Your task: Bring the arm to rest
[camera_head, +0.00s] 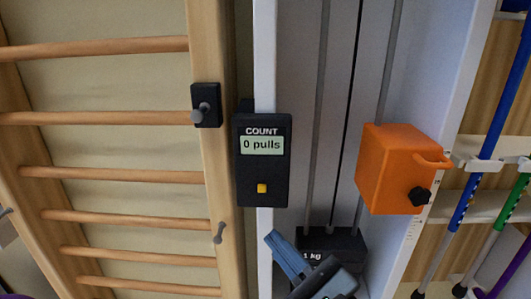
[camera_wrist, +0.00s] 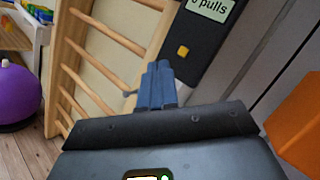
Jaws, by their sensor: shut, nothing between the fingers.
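My gripper (camera_head: 272,238) is at the bottom middle of the head view, its blue fingers pointing up and left. The fingers are together and empty. In the wrist view my gripper (camera_wrist: 158,66) points toward the wall bars and the black counter. In the head view it is below the counter box (camera_head: 263,160) and in front of the pulley frame. I cannot tell how large the gap in depth is. The rest of my arm is mostly out of view.
The counter reads "0 pulls" and has a yellow button (camera_head: 262,188). An orange box (camera_head: 390,168) is on the pulley frame at right. A black 1 kg weight (camera_head: 331,244) is close by my gripper. Wooden wall bars (camera_head: 110,118) are at left. A purple ball (camera_wrist: 18,95) is on the floor.

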